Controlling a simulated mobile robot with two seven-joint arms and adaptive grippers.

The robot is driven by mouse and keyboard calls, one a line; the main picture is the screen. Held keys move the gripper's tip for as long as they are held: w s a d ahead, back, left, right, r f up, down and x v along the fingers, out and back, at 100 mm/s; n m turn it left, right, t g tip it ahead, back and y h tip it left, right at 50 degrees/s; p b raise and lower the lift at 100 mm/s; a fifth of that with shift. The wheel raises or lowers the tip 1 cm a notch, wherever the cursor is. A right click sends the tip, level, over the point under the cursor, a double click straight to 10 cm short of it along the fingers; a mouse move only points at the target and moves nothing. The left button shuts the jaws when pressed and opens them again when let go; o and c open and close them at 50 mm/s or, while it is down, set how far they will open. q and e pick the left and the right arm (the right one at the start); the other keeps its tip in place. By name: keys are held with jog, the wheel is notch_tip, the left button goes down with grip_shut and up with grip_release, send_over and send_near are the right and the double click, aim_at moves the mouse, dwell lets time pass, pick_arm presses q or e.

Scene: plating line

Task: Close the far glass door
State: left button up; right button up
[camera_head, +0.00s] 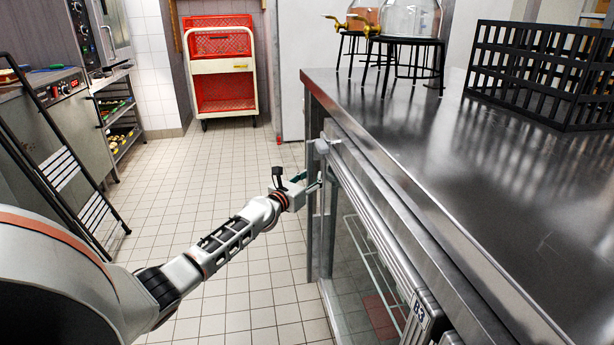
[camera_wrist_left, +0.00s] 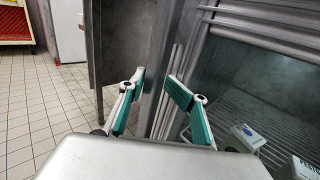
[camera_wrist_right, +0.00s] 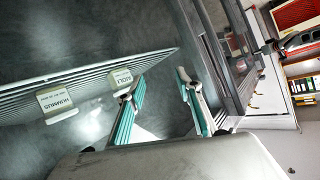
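The far glass door (camera_head: 345,275) is at the far end of the steel counter's front, with a wire rack showing through the glass. I cannot tell how far it stands open. My left gripper (camera_head: 308,186) is at the counter's far corner, beside the door's upright edge. In the left wrist view its fingers (camera_wrist_left: 155,88) are apart and empty, with upright metal bars beyond them. My right gripper is outside the head view. In the right wrist view its fingers (camera_wrist_right: 160,85) are apart and empty, in front of dark glass and a rack (camera_wrist_right: 75,90) with labelled tubs.
The steel counter (camera_head: 430,150) runs along the right, carrying drink dispensers (camera_head: 410,18) and a black crate (camera_head: 545,70). A cart with red crates (camera_head: 222,62) stands at the back. A black folding rack (camera_head: 75,170) leans at left. The tiled floor (camera_head: 200,165) between is clear.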

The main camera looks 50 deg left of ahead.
pick_arm(q)
jog(key=v, duration=1.1)
jog(key=shift+s+d, duration=0.2)
jog(key=shift+s, duration=0.2)
